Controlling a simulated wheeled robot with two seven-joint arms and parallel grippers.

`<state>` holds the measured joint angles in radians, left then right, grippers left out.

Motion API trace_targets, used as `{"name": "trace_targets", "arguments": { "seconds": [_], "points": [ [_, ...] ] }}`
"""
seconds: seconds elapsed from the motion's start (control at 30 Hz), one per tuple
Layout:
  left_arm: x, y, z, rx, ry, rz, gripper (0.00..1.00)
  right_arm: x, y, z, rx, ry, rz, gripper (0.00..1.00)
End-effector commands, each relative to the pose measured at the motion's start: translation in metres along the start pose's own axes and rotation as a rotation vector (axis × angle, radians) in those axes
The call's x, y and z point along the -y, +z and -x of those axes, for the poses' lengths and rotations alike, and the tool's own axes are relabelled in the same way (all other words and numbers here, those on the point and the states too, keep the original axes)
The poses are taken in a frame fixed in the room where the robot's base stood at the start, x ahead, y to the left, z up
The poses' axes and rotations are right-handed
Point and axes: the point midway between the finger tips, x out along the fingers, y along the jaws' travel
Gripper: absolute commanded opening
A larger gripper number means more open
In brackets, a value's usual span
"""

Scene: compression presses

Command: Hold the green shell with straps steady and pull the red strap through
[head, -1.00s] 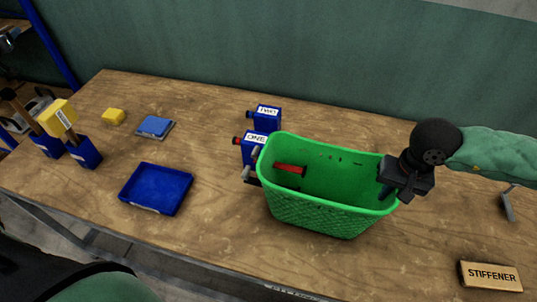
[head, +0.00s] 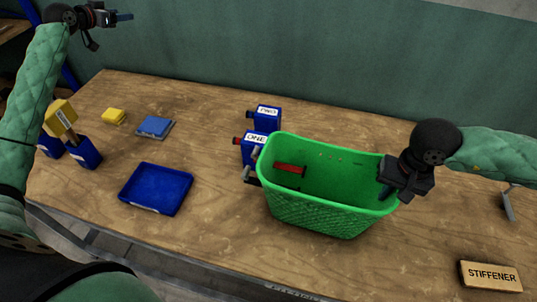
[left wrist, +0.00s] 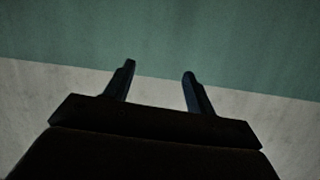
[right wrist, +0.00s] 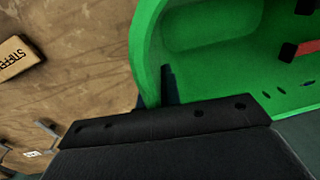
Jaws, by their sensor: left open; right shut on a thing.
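The green shell (head: 325,213) is an open basket standing upright on the table. The red strap (head: 290,169) shows inside it at its left end, and a red piece also shows in the right wrist view (right wrist: 307,47). My right gripper (head: 388,188) is shut on the shell's right rim; in the right wrist view the green wall (right wrist: 147,55) runs into the jaws. My left gripper (head: 122,17) is open and empty, raised at the top left, well away from the shell. In the left wrist view its two fingers (left wrist: 158,88) stand apart before the wall.
Blue blocks marked ONE (head: 254,150) and TWO (head: 266,118) stand by the shell's left end. A blue tray (head: 156,189), a blue pad (head: 155,127), yellow pieces (head: 113,116) and blue holders (head: 86,153) lie left. A STIFFENER sign (head: 490,275) is at front right.

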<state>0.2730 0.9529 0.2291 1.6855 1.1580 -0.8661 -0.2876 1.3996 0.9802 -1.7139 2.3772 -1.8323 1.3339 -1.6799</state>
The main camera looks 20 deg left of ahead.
Motion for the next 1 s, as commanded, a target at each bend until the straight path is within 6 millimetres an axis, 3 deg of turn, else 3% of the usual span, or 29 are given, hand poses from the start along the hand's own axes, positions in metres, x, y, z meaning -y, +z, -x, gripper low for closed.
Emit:
{"name": "trace_targets", "arguments": {
  "seconds": [0.03,0.23,0.5,0.77,1.0],
  "points": [
    [-0.020,-0.004,-0.005,0.014,0.034,-0.022,0.55,0.000,0.000,0.000,0.000,0.000,0.000,0.00],
    [-0.099,-0.009,-0.018,0.080,0.168,-0.107,0.55,0.000,0.000,0.000,0.000,0.000,0.000,0.00],
    [-0.207,-0.006,-0.022,0.176,0.356,-0.241,0.55,0.000,0.000,0.000,0.000,0.000,0.000,0.00],
    [-0.308,0.008,-0.006,0.277,0.544,-0.390,0.55,0.000,0.000,0.000,0.000,0.000,0.000,0.00],
    [-0.396,0.033,0.025,0.379,0.727,-0.551,0.55,0.000,0.000,0.000,0.000,0.000,0.000,0.00]
  ]
}}
